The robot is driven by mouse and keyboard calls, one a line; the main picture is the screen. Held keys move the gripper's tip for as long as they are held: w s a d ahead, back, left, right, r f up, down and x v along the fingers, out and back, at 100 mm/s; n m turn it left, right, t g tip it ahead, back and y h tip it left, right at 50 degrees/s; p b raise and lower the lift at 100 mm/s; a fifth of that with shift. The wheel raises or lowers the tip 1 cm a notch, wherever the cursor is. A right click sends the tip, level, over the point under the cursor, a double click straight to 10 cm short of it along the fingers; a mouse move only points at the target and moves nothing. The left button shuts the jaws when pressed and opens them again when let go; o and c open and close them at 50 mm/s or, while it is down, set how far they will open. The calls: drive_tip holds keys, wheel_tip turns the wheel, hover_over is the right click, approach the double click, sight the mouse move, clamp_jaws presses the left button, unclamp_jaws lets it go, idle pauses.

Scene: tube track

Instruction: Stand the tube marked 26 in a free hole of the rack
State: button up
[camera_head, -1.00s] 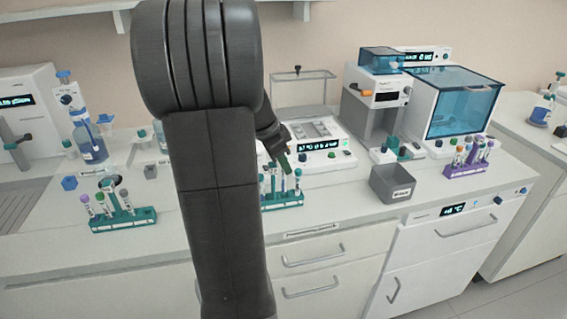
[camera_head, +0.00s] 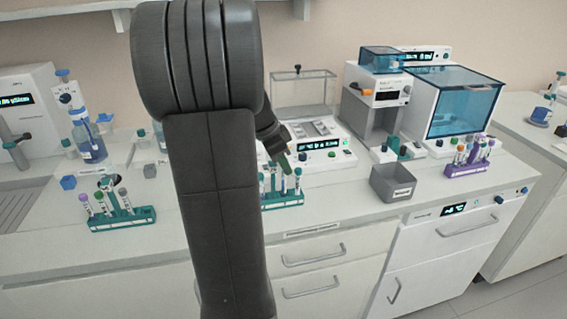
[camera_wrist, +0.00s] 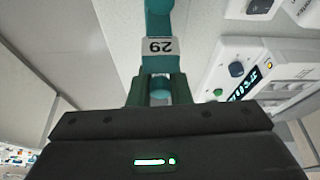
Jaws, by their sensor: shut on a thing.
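My gripper (camera_wrist: 160,92) is shut on a tube (camera_wrist: 160,65) with teal parts and a white label. The label carries two digits that look like 29 as pictured; I cannot tell which way up they read. In the head view my gripper (camera_head: 285,165) is just right of my arm, low over the middle teal rack (camera_head: 285,202). That rack holds several tubes, and my arm hides its left part. I cannot tell whether the held tube is in a hole. Another teal rack (camera_head: 125,222) with several tubes is at left, and a purple rack (camera_head: 466,170) with several tubes at right.
A grey open bin (camera_head: 393,184) stands right of the middle rack. A balance (camera_head: 318,150) is behind the rack, and a machine with a blue lid (camera_head: 462,100) is at the back right. Bare counter (camera_head: 345,200) lies between rack and bin.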

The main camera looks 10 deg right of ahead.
drive_tip(key=shift+f, duration=0.2)
drive_tip(key=shift+f+b, duration=0.4)
drive_tip(key=shift+b, duration=0.1)
drive_tip(key=shift+r, duration=0.1)
drive_tip(key=shift+r+p, duration=0.65)
drive_tip(key=shift+r, duration=0.3)
drive_tip(key=shift+f+b, duration=0.5)
drive_tip(key=shift+b, duration=0.3)
idle(0.9)
drive_tip(key=shift+f+b, duration=0.5)
drive_tip(key=shift+f, duration=0.1)
